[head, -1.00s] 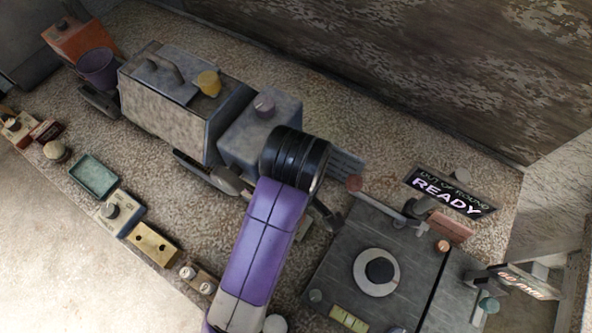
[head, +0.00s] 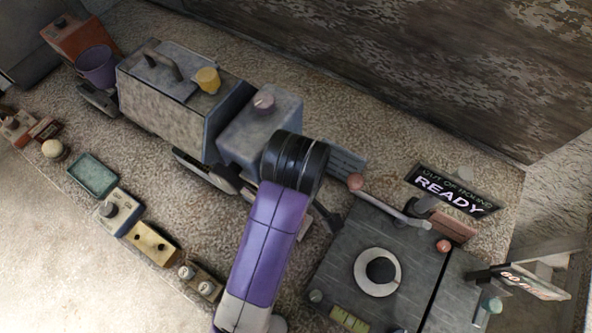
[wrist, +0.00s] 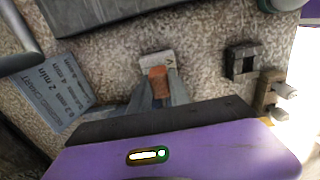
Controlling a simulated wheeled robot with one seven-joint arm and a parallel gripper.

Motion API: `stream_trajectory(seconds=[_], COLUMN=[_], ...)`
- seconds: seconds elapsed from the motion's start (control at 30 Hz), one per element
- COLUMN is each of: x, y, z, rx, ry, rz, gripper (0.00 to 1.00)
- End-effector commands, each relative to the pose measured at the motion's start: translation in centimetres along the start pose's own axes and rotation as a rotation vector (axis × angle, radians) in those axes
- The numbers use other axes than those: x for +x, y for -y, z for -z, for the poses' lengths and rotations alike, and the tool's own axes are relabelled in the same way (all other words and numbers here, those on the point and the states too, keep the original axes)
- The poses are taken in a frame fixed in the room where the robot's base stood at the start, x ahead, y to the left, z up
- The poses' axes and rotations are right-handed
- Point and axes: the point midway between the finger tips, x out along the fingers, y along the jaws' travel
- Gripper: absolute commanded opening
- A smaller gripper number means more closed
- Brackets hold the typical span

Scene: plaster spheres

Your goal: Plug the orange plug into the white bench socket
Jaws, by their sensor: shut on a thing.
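In the wrist view the orange plug (wrist: 158,84) is between the grey fingertips of my gripper (wrist: 158,98), which is shut on it. The white bench socket (wrist: 157,61) is a small pale block with a dark mark, directly beyond the plug. The plug's far end overlaps the socket's near edge in the picture. I cannot tell whether it touches or has entered.
A printed card (wrist: 62,98) lies left of the fingers, and a dark bracket (wrist: 242,61) and a peg block (wrist: 270,92) stand right. In the head view a grey machine (head: 180,105) stands left of my wrist, and a dark plate with a dial (head: 330,262) lies right.

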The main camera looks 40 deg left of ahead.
Motion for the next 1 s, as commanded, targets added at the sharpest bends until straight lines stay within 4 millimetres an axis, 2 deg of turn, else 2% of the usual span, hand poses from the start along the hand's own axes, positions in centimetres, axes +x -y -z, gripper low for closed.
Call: stream_trajectory(seconds=[0.63, 0.67, 0.77, 0.8, 1.0], x=[1.5, 1.5, 1.4, 1.4, 1.4], y=[0.0, 0.0, 0.0, 0.0, 0.0], z=[0.0, 0.0, 0.0, 0.0, 0.0], rx=[-0.001, -0.001, 0.000, 0.000, -0.001], ry=[0.000, -0.001, -0.001, -0.001, -0.001], rz=[0.000, 0.000, 0.000, 0.000, 0.000], gripper=[0.00, 0.25, 0.44, 0.48, 0.48])
